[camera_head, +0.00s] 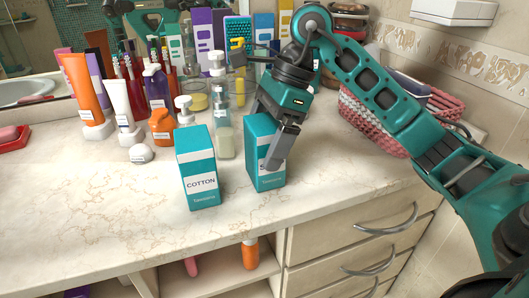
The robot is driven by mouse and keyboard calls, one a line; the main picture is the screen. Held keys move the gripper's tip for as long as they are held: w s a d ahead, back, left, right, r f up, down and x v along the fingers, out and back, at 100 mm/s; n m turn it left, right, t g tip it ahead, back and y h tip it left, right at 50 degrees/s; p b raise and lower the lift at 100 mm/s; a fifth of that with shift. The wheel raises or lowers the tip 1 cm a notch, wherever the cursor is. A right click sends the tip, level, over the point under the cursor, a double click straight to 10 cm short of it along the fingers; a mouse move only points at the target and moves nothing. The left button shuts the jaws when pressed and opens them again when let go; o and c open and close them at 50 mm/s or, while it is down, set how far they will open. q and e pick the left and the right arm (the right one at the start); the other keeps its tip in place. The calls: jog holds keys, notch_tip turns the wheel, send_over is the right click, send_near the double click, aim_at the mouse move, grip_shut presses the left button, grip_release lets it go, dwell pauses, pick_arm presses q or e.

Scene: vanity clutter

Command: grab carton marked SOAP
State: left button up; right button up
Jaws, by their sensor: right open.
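A teal and white carton (262,179) stands upright on the marble counter. Its label is mostly hidden by my right gripper, and only what looks like an initial S shows. My right gripper (275,160) is open and comes down from above, with a finger across the upper front of this carton. I cannot tell whether it touches the carton. A second teal and white carton (202,188), marked COTTON, stands upright just to the left, with a gap between the two. My left gripper is not in view.
Pump bottles (223,135), an orange tube (83,88) and a white tube (118,103) crowd the back of the counter (90,200). A pink woven basket (372,125) stands right, behind my arm. The front left counter is clear; drawers (350,240) lie below its edge.

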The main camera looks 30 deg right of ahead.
jog(key=shift+c, duration=0.4)
jog(key=c, duration=0.8)
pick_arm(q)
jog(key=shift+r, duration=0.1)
pick_arm(e)
jog(key=shift+r, duration=0.1)
jog(key=shift+c, duration=0.2)
pick_arm(q)
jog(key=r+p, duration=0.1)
jog(key=p, duration=0.1)
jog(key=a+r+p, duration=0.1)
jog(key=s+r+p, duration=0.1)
jog(key=p, duration=0.1)
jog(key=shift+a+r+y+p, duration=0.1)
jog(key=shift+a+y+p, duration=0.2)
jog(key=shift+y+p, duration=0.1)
pick_arm(e)
notch_tip(320, 180, up, 20)
